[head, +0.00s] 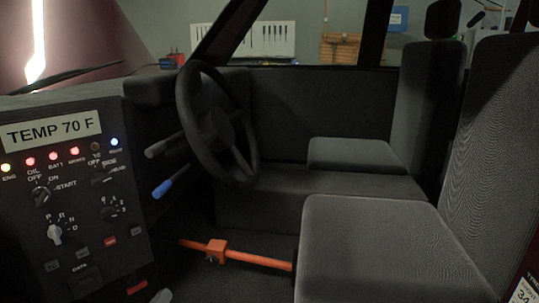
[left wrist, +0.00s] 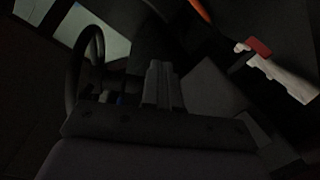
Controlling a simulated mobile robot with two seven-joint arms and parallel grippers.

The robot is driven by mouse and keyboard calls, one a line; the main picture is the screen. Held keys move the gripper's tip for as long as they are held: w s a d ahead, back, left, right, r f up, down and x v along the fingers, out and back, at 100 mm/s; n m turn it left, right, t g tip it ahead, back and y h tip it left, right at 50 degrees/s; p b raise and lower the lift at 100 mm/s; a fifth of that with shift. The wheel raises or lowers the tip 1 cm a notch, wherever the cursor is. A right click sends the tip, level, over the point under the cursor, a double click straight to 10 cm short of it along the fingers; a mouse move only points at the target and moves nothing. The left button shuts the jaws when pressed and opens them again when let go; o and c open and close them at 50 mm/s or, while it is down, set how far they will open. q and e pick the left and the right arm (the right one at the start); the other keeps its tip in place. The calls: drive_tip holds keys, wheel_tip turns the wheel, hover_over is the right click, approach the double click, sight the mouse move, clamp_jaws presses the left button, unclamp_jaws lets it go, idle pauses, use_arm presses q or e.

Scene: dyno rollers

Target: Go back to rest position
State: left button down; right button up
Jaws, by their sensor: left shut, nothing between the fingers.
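My left gripper shows in the left wrist view, with its two grey fingers (left wrist: 158,84) together and nothing between them. In the head view I cannot make out either gripper clearly. In the left wrist view the fingers point into the dark cab, apart from the steering wheel (left wrist: 84,70) at their left. A pale handle with a red end (left wrist: 285,77) lies to their right, also apart from them. My right gripper is in neither view.
In the head view, the control panel (head: 72,190) stands left, with the steering wheel (head: 190,115) beyond it. Dark seats (head: 385,240) fill the right. An orange bar (head: 258,259) crosses low between panel and seat. A blue-tipped lever (head: 162,188) sticks out by the wheel.

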use_arm(q)
drive_tip(key=s+d+f+m+g+h, duration=0.1)
drive_tip(key=s+d+f+m+g, duration=0.3)
drive_tip(key=s, duration=0.6)
drive_tip(key=s+d+f+m+g+h, duration=0.1)
drive_tip(key=s+d+f+m, duration=0.3)
drive_tip(key=s, duration=0.7)
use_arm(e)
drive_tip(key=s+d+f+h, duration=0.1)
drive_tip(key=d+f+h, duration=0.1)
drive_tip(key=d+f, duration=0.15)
use_arm(q)
drive_tip(key=s+a+r+p, duration=0.1)
drive_tip(key=a+r+p, duration=0.1)
drive_tip(key=r+p, duration=0.5)
drive_tip(key=a+r+g+y+p, duration=0.1)
drive_tip(key=r+p, duration=0.7)
drive_tip(key=p, duration=0.8)
drive_tip(key=shift+s+a+r, duration=0.3)
drive_tip(key=shift+s+a, duration=0.05)
drive_tip(key=shift+a, duration=0.1)
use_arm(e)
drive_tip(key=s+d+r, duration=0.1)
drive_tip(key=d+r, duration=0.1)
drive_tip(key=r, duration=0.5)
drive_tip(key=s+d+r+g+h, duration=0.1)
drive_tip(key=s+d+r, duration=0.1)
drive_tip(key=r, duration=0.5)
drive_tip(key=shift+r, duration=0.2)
